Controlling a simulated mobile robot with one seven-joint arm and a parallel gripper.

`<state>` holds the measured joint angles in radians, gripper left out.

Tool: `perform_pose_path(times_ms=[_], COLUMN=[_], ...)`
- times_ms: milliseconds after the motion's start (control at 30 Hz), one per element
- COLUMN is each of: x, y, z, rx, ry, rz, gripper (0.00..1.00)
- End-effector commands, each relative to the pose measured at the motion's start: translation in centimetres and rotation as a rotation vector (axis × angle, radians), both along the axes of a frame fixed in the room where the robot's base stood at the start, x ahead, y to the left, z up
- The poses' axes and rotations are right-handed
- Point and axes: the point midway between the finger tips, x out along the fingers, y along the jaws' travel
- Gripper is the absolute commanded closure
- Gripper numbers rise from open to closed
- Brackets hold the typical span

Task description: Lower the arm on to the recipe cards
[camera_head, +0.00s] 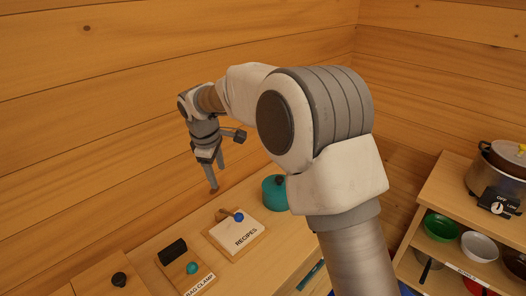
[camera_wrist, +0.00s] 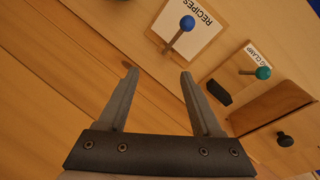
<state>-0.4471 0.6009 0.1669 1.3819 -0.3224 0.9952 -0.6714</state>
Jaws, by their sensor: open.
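The white recipe cards (camera_head: 243,231), marked RECIPES, lie on a small wooden board (camera_head: 216,237) on the wooden counter. A short clamp arm with a blue ball knob (camera_head: 238,216) stands at the board's back edge. The cards (camera_wrist: 207,38) and the blue knob (camera_wrist: 187,23) also show at the top of the wrist view. There the thin rod leads from the board's edge to the knob; its exact tilt is hard to tell. My gripper (camera_head: 211,179) is open and empty, above and behind the board, near the log wall. Its two fingers (camera_wrist: 159,74) are apart, clear of the knob.
A bag clamp with a teal knob (camera_head: 191,268) and a black roll (camera_head: 172,251) stand left of the cards. A teal pot (camera_head: 274,192) stands to the right. A shelf (camera_head: 450,200) with bowls and a cooker (camera_head: 497,180) is at far right.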

Motion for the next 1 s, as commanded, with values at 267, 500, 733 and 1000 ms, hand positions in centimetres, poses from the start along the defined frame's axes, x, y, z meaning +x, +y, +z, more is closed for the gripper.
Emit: perform_pose_path(times_ms=[267,500,733,1000], x=[-1.5,-3.0,-4.9,-7.1], y=[-1.1,-4.8,-8.2,-11.5], z=[5.1,7.7,9.8,11.4], rx=[0.01,0.045,0.08,0.117], ry=[-0.009,-0.033,-0.055,-0.076], rz=[-0.034,-0.151,-0.264,-0.376], gripper=[0.34,0.34,0.34,0.34])
